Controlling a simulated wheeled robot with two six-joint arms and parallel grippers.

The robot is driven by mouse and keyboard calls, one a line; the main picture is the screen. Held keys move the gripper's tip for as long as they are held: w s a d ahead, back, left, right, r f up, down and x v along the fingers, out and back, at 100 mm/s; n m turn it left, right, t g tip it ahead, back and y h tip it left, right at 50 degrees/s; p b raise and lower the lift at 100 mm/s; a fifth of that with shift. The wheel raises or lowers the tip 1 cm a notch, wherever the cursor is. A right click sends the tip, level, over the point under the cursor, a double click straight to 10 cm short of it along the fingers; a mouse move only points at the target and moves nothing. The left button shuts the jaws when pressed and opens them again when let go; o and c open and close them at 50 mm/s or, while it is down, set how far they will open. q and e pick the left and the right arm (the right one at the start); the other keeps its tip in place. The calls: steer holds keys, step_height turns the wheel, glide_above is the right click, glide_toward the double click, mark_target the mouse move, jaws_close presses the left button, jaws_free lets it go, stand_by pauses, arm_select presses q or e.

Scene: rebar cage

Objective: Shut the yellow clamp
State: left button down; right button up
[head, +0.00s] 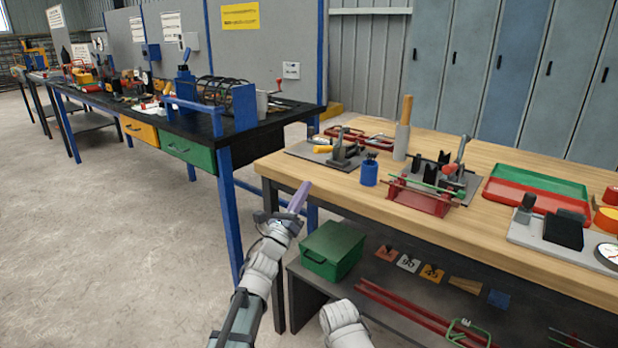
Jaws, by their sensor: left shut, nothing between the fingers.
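A small clamp with a yellow handle (323,149) sits on a dark grey plate (302,151) at the near left corner of the wooden bench. Its handle lies low, pointing left; at this size I cannot tell whether its jaw is open or shut.
A green box (331,249) sits on the lower shelf. A blue-framed bench (225,185) stands at left.

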arm_select(q)
steer(key=shift+s+f+m, duration=0.1)
steer(key=shift+f+m, duration=0.35)
steer(key=shift+m, duration=0.65)
arm_select(e)
steer(key=shift+a+f, duration=0.35)
steer(key=shift+f, duration=0.15)
steer(key=shift+r, duration=0.1)
arm_select(q)
steer(key=p+x, duration=0.4)
steer(key=x, duration=0.5)
steer(key=shift+a+r, duration=0.1)
steer(key=shift+w+d+r, duration=0.15)
steer(key=shift+w+d, duration=0.1)
steer(key=shift+w, duration=0.15)
arm_select(e)
step_height(320, 180, up, 5)
steer(key=shift+f, duration=0.15)
arm_select(q)
steer(key=shift+p, duration=0.3)
